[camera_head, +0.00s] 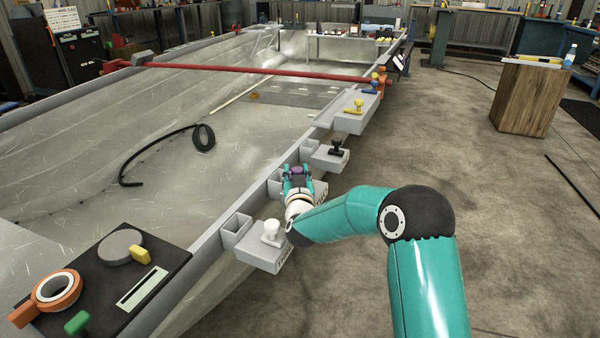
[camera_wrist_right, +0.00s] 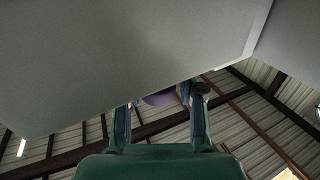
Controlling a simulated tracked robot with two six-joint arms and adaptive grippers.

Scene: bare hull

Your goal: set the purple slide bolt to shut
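The purple slide bolt's knob (camera_head: 297,170) shows between the fingers of my right gripper (camera_head: 298,178) at the hull's near rim. Most of the bolt is hidden behind the gripper; part of its grey housing (camera_head: 320,191) shows at the right. In the wrist view the purple knob (camera_wrist_right: 159,98) is partly covered by a large grey surface. The two fingers of my right gripper (camera_wrist_right: 160,112) stand wide apart there, with visible room around the knob. I cannot tell whether a finger touches it. Whether the bolt is shut is hidden. My left gripper is out of view.
Along the rim stand a white bolt (camera_head: 271,231), a black bolt (camera_head: 336,149) and a yellow bolt (camera_head: 355,107) on grey housings. A red bar (camera_head: 250,71) crosses the hull. A black panel (camera_head: 160,255) lies at the lower left. The floor at right is mostly clear around a wooden block (camera_head: 525,98).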

